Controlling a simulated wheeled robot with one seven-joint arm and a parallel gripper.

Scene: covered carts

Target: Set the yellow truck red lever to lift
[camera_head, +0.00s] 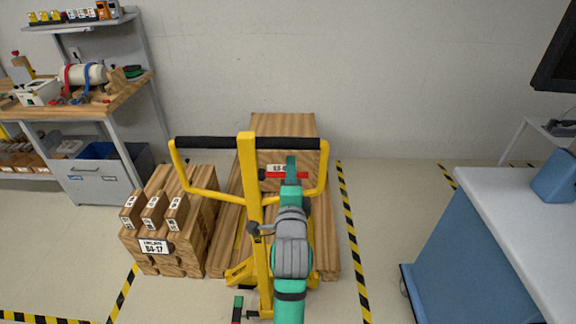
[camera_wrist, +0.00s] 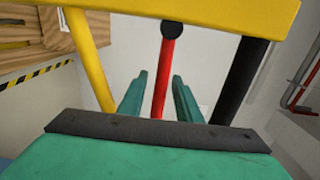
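The yellow truck (camera_head: 256,210) stands upright in the middle of the head view, with a black grip bar across its yellow handle loop. Its red lever (camera_head: 276,175) lies roughly level in that view, with a black knob at the left end. In the wrist view the red lever (camera_wrist: 166,65) runs up to its black ball knob. My green gripper (camera_head: 291,162) is at the lever. In the wrist view my gripper (camera_wrist: 158,77) is open, its two fingers on either side of the lever with gaps visible.
A wooden crate (camera_head: 285,128) sits behind the handle on a wooden pallet. Wooden boxes (camera_head: 165,255) stand to the left. A workbench (camera_head: 125,95) is at the far left, and a blue cabinet with a white top (camera_head: 520,215) at the right. Striped tape marks the floor.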

